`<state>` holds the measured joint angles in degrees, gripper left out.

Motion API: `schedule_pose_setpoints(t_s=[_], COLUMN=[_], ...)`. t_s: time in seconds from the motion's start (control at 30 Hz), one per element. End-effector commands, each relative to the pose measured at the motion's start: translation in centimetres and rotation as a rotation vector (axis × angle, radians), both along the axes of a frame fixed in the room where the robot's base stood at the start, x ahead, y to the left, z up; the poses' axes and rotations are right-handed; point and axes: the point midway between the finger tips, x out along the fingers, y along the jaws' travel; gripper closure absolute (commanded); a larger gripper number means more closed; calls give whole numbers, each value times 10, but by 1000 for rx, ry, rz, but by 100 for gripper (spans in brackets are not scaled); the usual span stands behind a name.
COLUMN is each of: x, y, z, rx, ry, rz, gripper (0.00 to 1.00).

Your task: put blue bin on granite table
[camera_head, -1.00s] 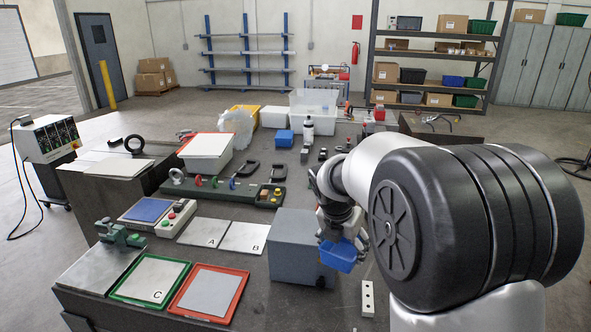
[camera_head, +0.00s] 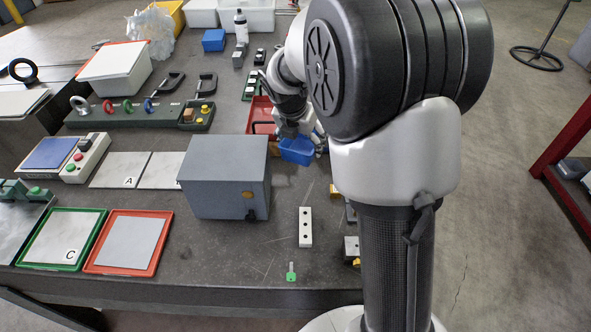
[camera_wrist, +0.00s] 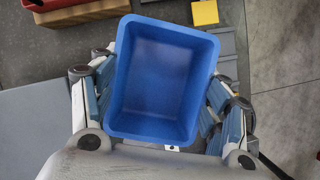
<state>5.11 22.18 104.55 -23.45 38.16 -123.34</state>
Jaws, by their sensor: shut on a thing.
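My gripper (camera_head: 298,137) is shut on the blue bin (camera_head: 297,151), a small open-topped bin. In the wrist view the blue bin (camera_wrist: 160,85) is upright and looks empty, with my gripper's fingers on its left and right sides. The dark grey table (camera_head: 170,267), with a stone-like top, lies below and to the left of it. The bin appears above the tabletop, right of the grey box; the exact gap cannot be told. My arm hides part of the table's right side.
The grey box (camera_head: 225,178) stands close to the bin's left. A red tray (camera_head: 262,116) lies behind it, and a white block with holes (camera_head: 305,227) in front. Another blue container (camera_head: 213,40) stands at the back. Bare tabletop shows at front centre.

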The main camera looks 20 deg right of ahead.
Motion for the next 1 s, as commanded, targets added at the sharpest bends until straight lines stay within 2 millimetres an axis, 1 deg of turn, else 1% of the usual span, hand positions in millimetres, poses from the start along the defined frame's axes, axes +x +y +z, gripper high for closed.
schedule_pose_setpoints(t_s=[0.03,0.1,0.2,0.3,0.57,0.67,0.8,0.83,0.9,1.0], x=[0,-1,0,0,0,0,0,0,0,1], y=[0,0,0,0,0,0,0,0,0,0], z=[-21,-40,-63,-78,-95,-111,-137,-141,-145,-143], rx=[0,1,1,0,0,0,0,0,0,0], ry=[3,3,1,0,0,0,0,0,-1,-2], rz=[1,1,0,0,0,0,1,1,0,-1], gripper=[55,55,55,55,55,55,55,55,55,55])
